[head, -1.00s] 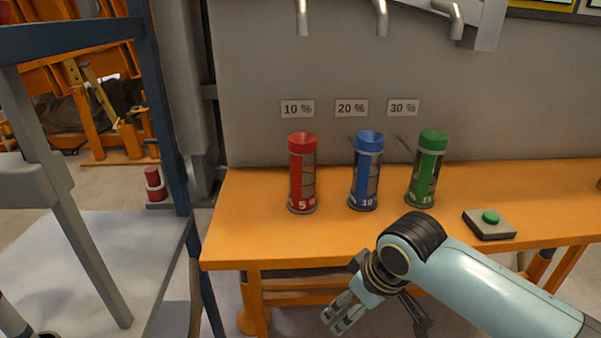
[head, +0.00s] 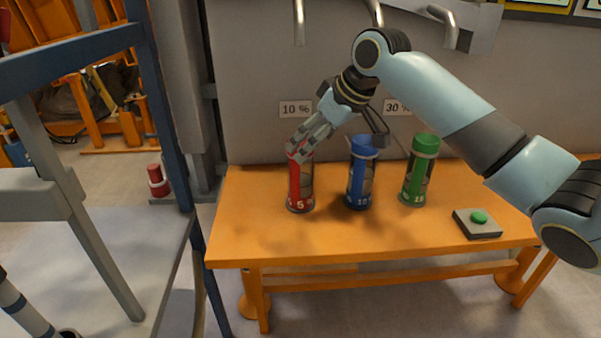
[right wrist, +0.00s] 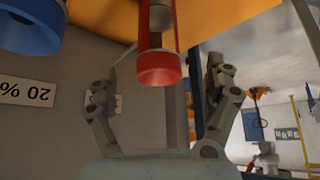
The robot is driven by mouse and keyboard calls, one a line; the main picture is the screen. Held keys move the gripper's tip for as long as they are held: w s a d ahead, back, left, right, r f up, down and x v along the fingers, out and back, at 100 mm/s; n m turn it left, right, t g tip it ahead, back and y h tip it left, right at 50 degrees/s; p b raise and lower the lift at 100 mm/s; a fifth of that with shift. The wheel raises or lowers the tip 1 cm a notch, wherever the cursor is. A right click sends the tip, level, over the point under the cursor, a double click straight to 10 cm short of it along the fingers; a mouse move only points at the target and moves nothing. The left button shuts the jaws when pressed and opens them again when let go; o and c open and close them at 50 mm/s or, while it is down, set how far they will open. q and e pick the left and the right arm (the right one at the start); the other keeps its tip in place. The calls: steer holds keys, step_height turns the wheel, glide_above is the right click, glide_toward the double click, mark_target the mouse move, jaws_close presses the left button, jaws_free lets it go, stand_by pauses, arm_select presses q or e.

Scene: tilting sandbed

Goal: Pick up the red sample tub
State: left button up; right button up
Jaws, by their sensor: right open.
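The red sample tub (head: 300,187) stands upright on the orange table, left of the blue tub (head: 361,180) and the green tub (head: 421,175). My right gripper (head: 338,146) is open and empty above the tubs; its left finger covers the red tub's top in the head view. In the right wrist view, which is turned upside down, the red tub (right wrist: 160,68) shows between the spread fingers, its red cap towards me. I cannot tell whether a finger touches it. My left gripper is not in view.
The orange table (head: 285,240) has free room in front of the tubs. A grey box with a green button (head: 479,217) sits at its right. A grey wall with metal spouts (head: 299,22) stands behind. A blue frame (head: 160,110) rises at the left.

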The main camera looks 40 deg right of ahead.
mark_target(300, 174)
steer(key=shift+x, duration=1.05)
steer(key=p+x, duration=0.1)
steer(key=x, duration=0.4)
steer(key=shift+w+f, duration=0.1)
steer(key=shift+w, duration=0.2)
steer(key=c, duration=1.5)
steer(key=shift+s, duration=0.1)
